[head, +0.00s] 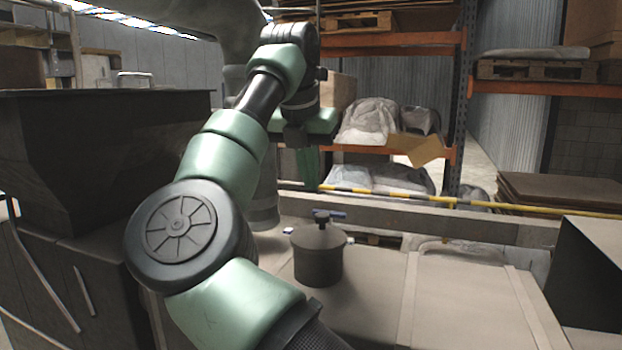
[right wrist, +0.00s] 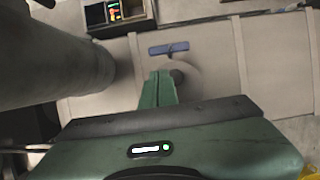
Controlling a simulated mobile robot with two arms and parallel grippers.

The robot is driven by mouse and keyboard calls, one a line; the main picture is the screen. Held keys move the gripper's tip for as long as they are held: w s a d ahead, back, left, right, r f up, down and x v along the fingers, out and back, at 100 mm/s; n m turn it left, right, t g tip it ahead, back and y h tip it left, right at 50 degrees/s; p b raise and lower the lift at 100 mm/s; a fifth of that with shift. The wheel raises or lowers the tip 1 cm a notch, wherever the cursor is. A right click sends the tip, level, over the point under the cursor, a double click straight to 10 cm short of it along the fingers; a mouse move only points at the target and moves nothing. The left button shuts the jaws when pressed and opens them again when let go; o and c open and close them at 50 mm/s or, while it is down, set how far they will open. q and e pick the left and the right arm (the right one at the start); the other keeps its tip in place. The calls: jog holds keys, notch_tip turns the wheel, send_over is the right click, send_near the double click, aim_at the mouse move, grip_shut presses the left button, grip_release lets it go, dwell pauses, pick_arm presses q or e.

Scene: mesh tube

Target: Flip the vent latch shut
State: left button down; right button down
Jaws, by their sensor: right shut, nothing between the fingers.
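A dark grey lidded pot (head: 318,262) stands upright on the counter in the head view. A small blue bar (head: 330,213), which looks like the vent latch, sits at the top of its lid by a dark knob. In the right wrist view the blue bar (right wrist: 169,48) lies just beyond my fingers, and the round pot top (right wrist: 188,78) is partly hidden behind them. My right gripper (head: 310,178) hangs above the pot, pointing down, apart from the latch. Its green fingers (right wrist: 159,78) are shut and empty. My left gripper is not in view.
The counter (head: 465,300) right of the pot is clear. A dark box-like block (head: 595,270) stands at the right edge. A yellow-and-black bar (head: 470,202) runs behind the counter, before shelving. In the right wrist view a compartmented tray (right wrist: 118,28) lies at the top left.

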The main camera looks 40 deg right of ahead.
jog(key=p+x, duration=0.1)
jog(key=x, duration=0.6)
jog(key=shift+f, duration=0.25)
